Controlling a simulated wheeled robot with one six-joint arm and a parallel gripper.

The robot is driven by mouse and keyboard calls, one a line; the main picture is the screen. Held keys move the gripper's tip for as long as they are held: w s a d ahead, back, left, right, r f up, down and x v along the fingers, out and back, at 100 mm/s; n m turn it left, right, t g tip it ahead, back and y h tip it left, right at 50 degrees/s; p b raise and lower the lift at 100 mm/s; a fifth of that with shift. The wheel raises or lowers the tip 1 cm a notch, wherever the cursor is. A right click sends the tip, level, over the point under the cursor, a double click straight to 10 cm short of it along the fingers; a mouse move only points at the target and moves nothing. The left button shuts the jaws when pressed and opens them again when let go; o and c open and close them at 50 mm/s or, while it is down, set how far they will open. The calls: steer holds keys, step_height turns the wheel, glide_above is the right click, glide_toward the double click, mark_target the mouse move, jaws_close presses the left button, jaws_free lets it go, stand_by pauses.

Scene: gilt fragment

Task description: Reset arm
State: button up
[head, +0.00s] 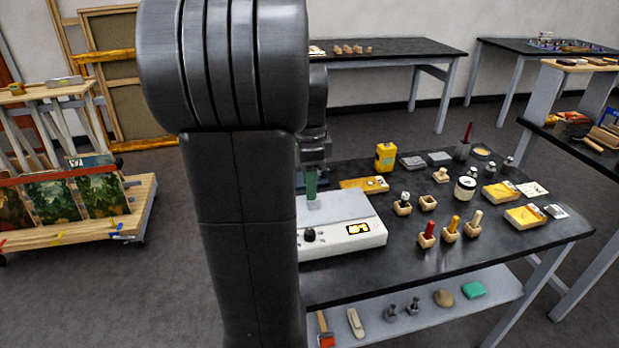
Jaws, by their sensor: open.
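My arm fills the centre-left of the head view and hides the left part of the black worktable (420,255). My gripper (312,168) shows only in part behind the arm, above the back of a white device (345,238) with a black knob and a small yellow display. Its jaws are open. A green piece (311,183) stands upright just below or between the fingers, over the white device; I cannot tell whether they touch it.
The table holds a yellow container (385,156), a white-labelled jar (465,188), wooden blocks with coloured handles (450,229) and yellow pads (525,216). Its lower shelf (420,308) holds small tools. A wooden cart with paintings (75,195) stands left. Floor between is clear.

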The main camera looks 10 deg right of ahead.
mark_target(310, 231)
steer(key=shift+r, duration=0.25)
steer(key=f, duration=0.9)
steer(key=s+f, duration=0.1)
steer(key=f, duration=0.4)
steer(key=shift+r, duration=0.15)
